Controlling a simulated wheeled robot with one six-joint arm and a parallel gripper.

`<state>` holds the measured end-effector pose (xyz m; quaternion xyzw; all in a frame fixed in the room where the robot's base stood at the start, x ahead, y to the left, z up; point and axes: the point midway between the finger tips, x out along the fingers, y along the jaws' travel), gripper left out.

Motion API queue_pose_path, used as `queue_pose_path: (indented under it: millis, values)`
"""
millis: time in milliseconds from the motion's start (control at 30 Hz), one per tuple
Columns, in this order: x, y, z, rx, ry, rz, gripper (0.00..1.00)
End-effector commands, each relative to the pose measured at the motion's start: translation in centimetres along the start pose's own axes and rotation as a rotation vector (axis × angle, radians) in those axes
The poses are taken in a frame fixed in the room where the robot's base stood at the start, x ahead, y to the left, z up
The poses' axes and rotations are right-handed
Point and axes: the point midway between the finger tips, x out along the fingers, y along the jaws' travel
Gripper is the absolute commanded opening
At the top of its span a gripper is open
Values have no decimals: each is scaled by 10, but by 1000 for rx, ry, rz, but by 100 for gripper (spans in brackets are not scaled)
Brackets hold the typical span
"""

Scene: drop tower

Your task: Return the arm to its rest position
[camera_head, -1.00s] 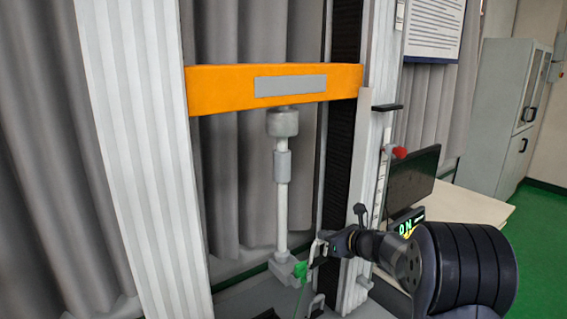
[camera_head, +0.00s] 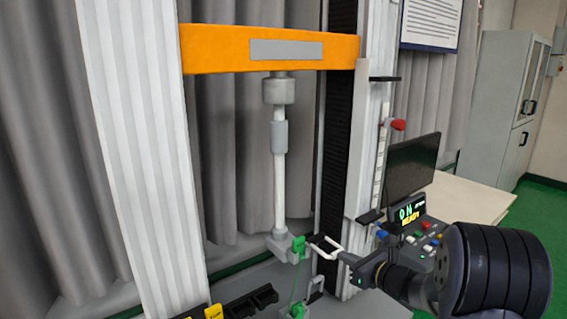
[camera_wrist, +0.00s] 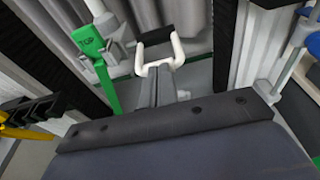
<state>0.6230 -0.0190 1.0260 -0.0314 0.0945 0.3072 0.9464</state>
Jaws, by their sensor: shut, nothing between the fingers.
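My gripper (camera_head: 322,244) is shut and empty in the head view, its pale fingers closed at dark tips. It is beside the right side of a green specimen's upper end (camera_head: 298,246), which sits at the grey upper grip (camera_head: 282,247) of the test machine; whether they touch I cannot tell. In the wrist view, my gripper (camera_wrist: 155,37) shows at the top middle, with the green specimen (camera_wrist: 87,40), marked "TOP", to its left. My arm reaches in from the lower right of the head view.
An orange crosshead (camera_head: 220,50) spans the columns above. A control panel (camera_head: 415,235) with a lit display and a monitor (camera_head: 411,165) stand right, close to my arm. A black rack (camera_head: 250,302) with a yellow piece lies lower left. The right column (camera_head: 350,195) stands close behind my gripper.

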Motion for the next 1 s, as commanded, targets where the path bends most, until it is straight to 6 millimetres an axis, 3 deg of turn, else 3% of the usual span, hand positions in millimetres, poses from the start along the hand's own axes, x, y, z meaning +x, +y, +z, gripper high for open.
queue_pose_path:
  millis: [33,267,1000]
  values:
    - [4,2,-14,4,-10,3,0]
    - [7,2,-26,4,-95,3,0]
    - [8,1,-25,1,-187,2,0]
